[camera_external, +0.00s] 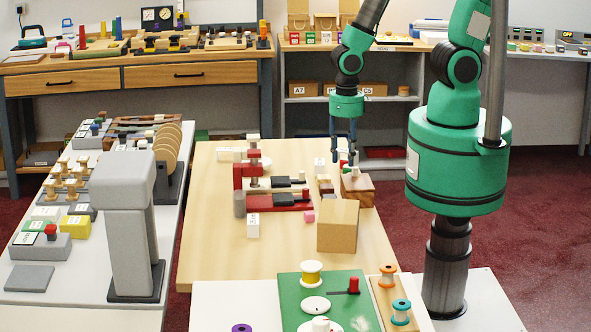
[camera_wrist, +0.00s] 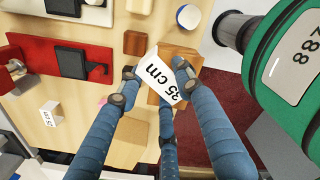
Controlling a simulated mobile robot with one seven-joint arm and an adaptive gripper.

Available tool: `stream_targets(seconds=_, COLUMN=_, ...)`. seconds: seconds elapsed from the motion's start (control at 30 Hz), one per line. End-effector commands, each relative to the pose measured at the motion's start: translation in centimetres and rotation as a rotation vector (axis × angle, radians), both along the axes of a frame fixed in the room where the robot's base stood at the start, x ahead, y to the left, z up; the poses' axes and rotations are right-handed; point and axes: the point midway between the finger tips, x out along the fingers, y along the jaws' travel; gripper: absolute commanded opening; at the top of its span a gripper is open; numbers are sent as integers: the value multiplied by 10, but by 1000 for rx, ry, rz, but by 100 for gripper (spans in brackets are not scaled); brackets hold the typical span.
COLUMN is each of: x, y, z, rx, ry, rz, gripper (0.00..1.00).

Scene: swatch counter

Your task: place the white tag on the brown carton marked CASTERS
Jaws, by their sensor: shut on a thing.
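My gripper (camera_wrist: 155,85) is shut on a white tag (camera_wrist: 165,80) printed "35 cm" in the wrist view. The tag is tilted between the blue-grey fingers. In the external view, my gripper (camera_external: 343,158) is above the right part of the wooden table, over a reddish-brown wooden block (camera_external: 357,189). A plain brown carton (camera_external: 338,226) stands nearer the camera on the same table. It also shows in the wrist view (camera_wrist: 125,137), partly hidden by the fingers. No CASTERS marking is readable on it.
Another white tag-like block (camera_external: 253,226) lies left of the carton; it also shows in the wrist view (camera_wrist: 50,114). A red and black fixture (camera_external: 280,202) is behind it. The front left of the wooden table (camera_external: 225,262) is clear. A grey post (camera_external: 130,225) stands on the left counter.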

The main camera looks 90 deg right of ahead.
Motion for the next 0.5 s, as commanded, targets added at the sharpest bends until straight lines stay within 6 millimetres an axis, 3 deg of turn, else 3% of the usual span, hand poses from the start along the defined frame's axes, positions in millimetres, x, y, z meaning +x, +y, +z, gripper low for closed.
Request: stream_targets(seconds=0.5, x=-24, y=84, z=19, rx=2, ry=-1, rz=304, gripper=21)
